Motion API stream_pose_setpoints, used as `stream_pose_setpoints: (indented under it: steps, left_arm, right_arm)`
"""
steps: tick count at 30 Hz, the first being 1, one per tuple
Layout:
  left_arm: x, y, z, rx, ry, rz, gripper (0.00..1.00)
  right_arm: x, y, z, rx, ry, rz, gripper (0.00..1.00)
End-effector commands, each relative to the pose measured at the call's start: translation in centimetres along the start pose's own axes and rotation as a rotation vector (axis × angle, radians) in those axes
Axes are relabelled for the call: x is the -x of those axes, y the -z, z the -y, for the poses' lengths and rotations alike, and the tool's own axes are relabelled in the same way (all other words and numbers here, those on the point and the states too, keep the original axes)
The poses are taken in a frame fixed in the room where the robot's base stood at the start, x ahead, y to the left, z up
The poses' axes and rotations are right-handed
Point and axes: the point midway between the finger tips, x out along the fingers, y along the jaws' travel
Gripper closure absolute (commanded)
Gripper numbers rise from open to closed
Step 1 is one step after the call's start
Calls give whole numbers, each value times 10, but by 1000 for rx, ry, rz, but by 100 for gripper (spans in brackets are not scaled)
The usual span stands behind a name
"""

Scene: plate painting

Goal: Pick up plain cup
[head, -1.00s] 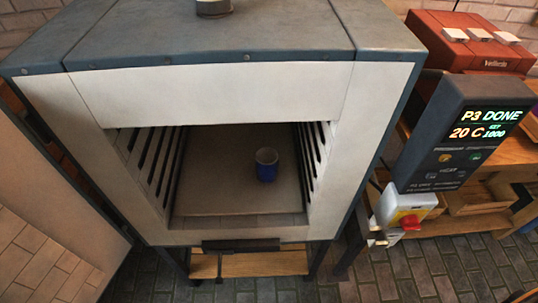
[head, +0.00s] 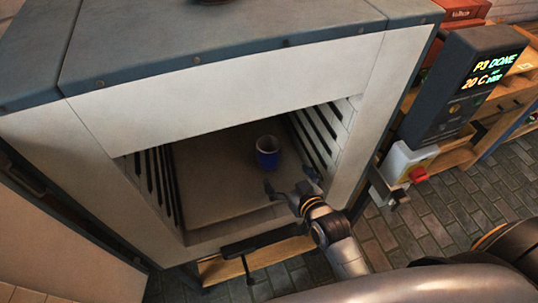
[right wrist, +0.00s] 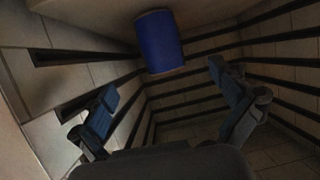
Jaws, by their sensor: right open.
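A plain blue cup (head: 267,155) with a pale inside stands upright on the kiln shelf (head: 205,185), inside the open kiln. In the right wrist view the cup (right wrist: 160,42) shows as a smooth blue cylinder beyond the fingertips, nearer the top of the picture. My right gripper (head: 291,184) is at the kiln mouth, just in front of the cup and slightly to its right. Its fingers (right wrist: 165,88) are spread wide with nothing between them, apart from the cup. My left gripper is not in view.
Slotted side walls (head: 318,135) flank the chamber, the right one close to my gripper. The kiln's front face (head: 230,85) overhangs the opening. A control panel (head: 465,80) reading "P3 DONE" and "20 C" and a switch box with a red knob (head: 418,174) stand to the right.

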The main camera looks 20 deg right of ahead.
Motion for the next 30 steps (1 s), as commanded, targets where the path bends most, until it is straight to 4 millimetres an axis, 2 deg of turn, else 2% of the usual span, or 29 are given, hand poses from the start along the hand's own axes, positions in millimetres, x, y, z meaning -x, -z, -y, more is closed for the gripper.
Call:
stream_pose_setpoints:
  steps: [10,19,27,30]
  left_arm:
    - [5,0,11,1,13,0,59]
    - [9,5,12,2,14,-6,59]
    - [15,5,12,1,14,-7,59]
    - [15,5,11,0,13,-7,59]
  right_arm:
    - [-65,3,0,-1,0,-5,1]
    - [-88,6,0,-1,0,-5,1]
    - [-124,8,-2,0,0,-3,1]
    - [-130,7,-2,0,0,-3,1]
